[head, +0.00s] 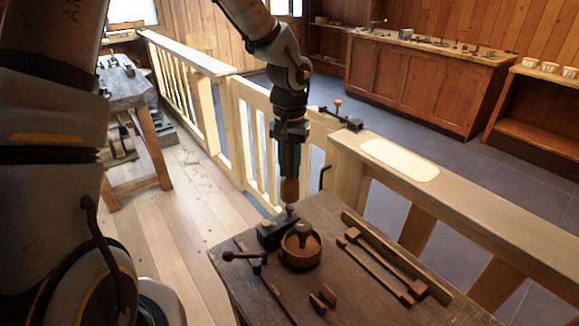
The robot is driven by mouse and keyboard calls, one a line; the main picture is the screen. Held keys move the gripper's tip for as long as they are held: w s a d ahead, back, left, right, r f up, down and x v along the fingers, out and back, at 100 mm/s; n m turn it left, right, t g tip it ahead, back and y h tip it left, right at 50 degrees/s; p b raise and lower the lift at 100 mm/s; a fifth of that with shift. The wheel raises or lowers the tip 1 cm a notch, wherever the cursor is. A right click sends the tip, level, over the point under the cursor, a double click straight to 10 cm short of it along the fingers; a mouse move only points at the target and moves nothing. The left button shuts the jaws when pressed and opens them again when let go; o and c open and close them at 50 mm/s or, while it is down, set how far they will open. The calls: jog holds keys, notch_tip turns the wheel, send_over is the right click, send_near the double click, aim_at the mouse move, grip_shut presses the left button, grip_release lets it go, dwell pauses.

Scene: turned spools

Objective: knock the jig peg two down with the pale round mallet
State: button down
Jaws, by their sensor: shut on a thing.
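My gripper (289,160) points straight down over the near bench's back left part. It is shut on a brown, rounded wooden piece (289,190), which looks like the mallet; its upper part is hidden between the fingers. Just below it is a small greyish knob (290,209); I cannot tell whether they touch. A dark block (268,235), which looks like the jig, lies on the bench beneath, with small pegs or knobs too small to tell apart. I cannot make out which is peg two.
On the bench (335,212), a round brown bowl (302,258) with a knob in it stands close to the block. A dark lever (243,257), small wooden blocks (322,297) and long wooden bars (385,262) lie around. A pale railing (470,188) runs behind.

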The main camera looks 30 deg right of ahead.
aim_at(289, 179)
jog(key=shift+f+b, duration=1.4)
jog(key=shift+f, duration=0.4)
jog(key=shift+r, duration=0.1)
jog(key=shift+r+p, duration=1.3)
jog(key=shift+r, duration=0.2)
notch_tip(289, 179, down, 4)
jog(key=b, duration=0.3)
jog(key=shift+f, duration=0.1)
jog(key=shift+r+p, duration=1.2)
jog(key=shift+r, duration=0.45)
jog(key=shift+r, duration=0.15)
